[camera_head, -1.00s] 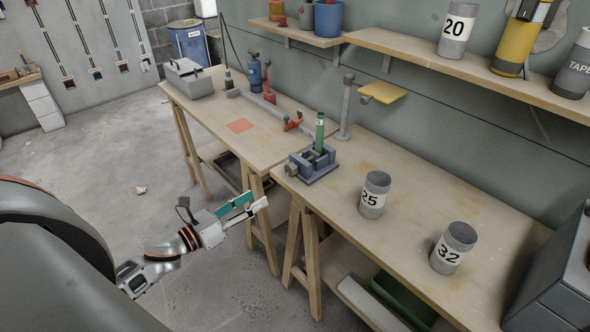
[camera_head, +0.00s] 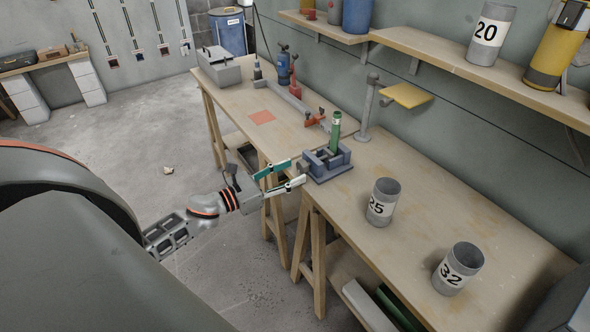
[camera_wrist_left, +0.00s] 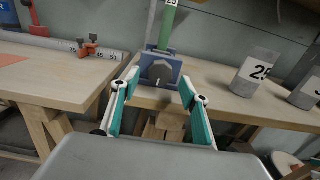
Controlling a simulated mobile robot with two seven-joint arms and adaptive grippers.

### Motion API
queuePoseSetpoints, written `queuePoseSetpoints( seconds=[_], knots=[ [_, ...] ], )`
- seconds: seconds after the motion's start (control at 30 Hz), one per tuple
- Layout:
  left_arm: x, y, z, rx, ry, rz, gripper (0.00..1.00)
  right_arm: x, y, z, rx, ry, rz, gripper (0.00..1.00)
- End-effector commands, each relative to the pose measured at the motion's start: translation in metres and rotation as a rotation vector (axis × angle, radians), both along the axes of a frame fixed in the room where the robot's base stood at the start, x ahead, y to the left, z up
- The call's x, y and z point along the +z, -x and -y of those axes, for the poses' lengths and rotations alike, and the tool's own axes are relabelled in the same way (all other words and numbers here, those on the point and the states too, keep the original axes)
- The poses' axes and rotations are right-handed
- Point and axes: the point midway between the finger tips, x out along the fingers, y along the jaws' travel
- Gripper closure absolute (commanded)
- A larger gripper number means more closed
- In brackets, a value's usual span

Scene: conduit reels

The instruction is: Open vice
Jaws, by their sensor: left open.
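The blue-grey vice (camera_head: 326,163) sits near the front edge of the workbench. A green tube (camera_head: 335,132) stands upright in it, seemingly between its jaws. My left gripper (camera_head: 300,172) is open and empty, just off the bench's front edge and close to the vice's front. In the left wrist view my gripper (camera_wrist_left: 155,92) has its fingers spread, with the vice's dark round knob (camera_wrist_left: 159,72) ahead between them. The knob looks apart from the fingers. The green tube (camera_wrist_left: 167,28) rises behind it. My right gripper is not in view.
Grey cups marked 25 (camera_head: 382,203) and 32 (camera_head: 457,269) stand on the bench to the right. A grey post with a yellow plate (camera_head: 406,96) is behind the vice. Red clamps (camera_head: 315,118) and an orange sheet (camera_head: 262,117) lie to the left. A shelf (camera_head: 440,68) runs above.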

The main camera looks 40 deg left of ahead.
Motion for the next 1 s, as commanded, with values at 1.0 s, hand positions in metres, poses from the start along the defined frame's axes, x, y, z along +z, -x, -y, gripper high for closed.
queuePoseSetpoints(
  seconds=[1.0],
  knots=[
    [0.000, -0.018, 0.008, 0.000, 0.022, -0.010, 0.93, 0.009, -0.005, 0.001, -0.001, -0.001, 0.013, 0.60]
  ],
)
